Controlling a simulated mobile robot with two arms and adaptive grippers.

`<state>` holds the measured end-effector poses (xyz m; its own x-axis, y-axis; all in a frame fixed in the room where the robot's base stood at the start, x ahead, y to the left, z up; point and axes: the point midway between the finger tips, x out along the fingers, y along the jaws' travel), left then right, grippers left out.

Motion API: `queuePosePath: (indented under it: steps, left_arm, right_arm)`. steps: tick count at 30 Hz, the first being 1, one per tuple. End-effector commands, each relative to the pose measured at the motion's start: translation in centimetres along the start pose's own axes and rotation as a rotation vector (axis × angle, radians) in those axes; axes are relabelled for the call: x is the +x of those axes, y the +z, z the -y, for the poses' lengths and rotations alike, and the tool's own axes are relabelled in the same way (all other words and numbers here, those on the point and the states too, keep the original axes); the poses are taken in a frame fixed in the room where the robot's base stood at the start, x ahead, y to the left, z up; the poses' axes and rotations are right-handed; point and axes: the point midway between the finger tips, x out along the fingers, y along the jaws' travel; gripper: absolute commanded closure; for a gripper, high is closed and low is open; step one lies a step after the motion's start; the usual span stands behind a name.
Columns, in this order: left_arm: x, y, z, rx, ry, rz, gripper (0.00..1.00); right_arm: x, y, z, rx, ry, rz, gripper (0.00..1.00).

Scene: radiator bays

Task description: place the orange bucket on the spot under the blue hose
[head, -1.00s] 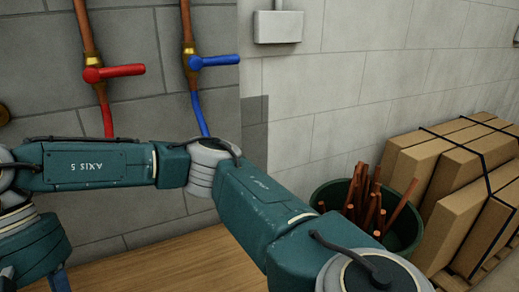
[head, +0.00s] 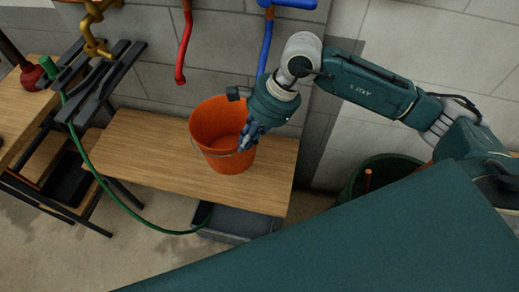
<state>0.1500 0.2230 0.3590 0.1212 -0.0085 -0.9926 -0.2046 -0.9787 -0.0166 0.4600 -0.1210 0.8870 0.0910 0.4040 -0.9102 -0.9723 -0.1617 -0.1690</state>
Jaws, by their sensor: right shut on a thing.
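The orange bucket (head: 226,163) is upright at the wooden bench (head: 150,160), right of its middle. I cannot tell whether its base touches the bench. My right gripper (head: 246,141) is shut on the right side of the bucket's rim. The blue hose (head: 266,45) hangs on the wall above and behind the bucket, a little to its right. My right wrist hides the area just under the hose's lower end. No marked spot shows on the bench. My left gripper is out of view.
A red hose (head: 182,50) hangs left of the blue one. A green hose (head: 112,192) loops from a slatted black rack (head: 100,82) to a grey tray (head: 235,222) under the bench. A dark green tub (head: 362,180) stands right. The bench's left part is bare.

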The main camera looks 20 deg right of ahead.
Motion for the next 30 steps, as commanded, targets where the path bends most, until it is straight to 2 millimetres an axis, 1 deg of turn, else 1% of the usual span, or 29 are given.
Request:
queuePosePath:
  steps: [1, 3, 6, 9, 11, 13, 14, 17, 24, 27, 30]
  left_arm:
    - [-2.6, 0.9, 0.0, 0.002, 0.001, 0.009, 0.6]
    - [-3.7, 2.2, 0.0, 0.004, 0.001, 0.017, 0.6]
    - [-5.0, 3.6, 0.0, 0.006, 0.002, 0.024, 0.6]
    - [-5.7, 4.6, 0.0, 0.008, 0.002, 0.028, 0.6]
    - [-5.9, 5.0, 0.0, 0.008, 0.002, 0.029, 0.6]
    - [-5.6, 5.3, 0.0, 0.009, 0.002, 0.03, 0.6]
    - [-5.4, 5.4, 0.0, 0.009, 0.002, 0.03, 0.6]
    - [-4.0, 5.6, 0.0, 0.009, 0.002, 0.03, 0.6]
    - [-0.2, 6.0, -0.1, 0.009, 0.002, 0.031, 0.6]
    - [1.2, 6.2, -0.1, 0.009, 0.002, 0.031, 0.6]
    - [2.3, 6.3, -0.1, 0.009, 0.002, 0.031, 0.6]
  right_arm:
    - [-2.3, -0.1, 0.1, 0.086, -0.036, -0.016, 1.0]
    - [-3.5, -0.9, 0.4, 0.192, -0.089, -0.038, 1.0]
    - [-4.8, -2.0, 0.6, 0.311, -0.148, -0.063, 1.0]
    - [-5.7, -2.6, 0.7, 0.389, -0.186, -0.078, 1.0]
    - [-5.9, -2.9, 0.7, 0.418, -0.2, -0.084, 1.0]
    - [-5.6, -3.4, 0.6, 0.438, -0.209, -0.089, 1.0]
    - [-5.3, -3.6, 0.5, 0.443, -0.211, -0.09, 1.0]
    - [-3.2, -4.5, 0.1, 0.449, -0.211, -0.091, 1.0]
    - [2.9, -7.0, -1.1, 0.448, -0.21, -0.091, 1.0]
    - [5.3, -8.0, -1.5, 0.446, -0.211, -0.091, 1.0]
    - [7.0, -8.7, -1.8, 0.446, -0.212, -0.09, 1.0]
